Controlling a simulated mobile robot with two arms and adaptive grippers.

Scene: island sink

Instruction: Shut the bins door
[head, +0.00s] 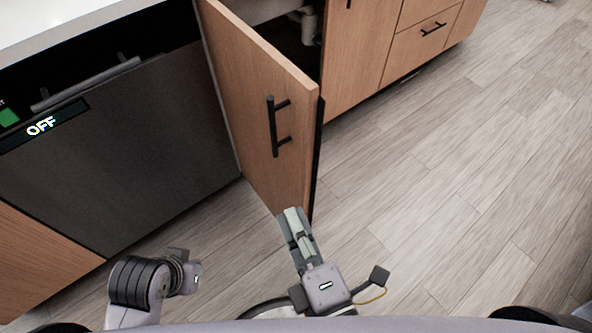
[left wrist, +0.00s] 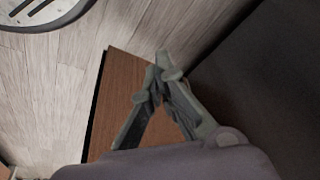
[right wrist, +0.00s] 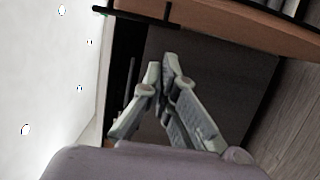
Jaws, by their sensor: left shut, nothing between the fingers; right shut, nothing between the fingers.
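The bins door is taken to be the wooden cabinet door (head: 245,85), which stands open in the head view, swung out from the counter. Its black bar handle (head: 272,127) faces left. My right gripper (head: 292,212) is shut and empty, its tips close to the door's lower outer corner; I cannot tell whether they touch. Its closed tips also show in the right wrist view (right wrist: 166,62). My left gripper is low at the left in the head view, its fingers mostly hidden. In the left wrist view the left gripper's tips (left wrist: 162,62) meet with nothing between them.
A dark dishwasher (head: 130,150) marked OFF is left of the door. Behind the door, the cabinet opening shows a pale pipe (head: 309,25). Closed wooden fronts (head: 362,45) and drawers (head: 425,45) continue to the right. The wood floor (head: 450,170) on the right is clear.

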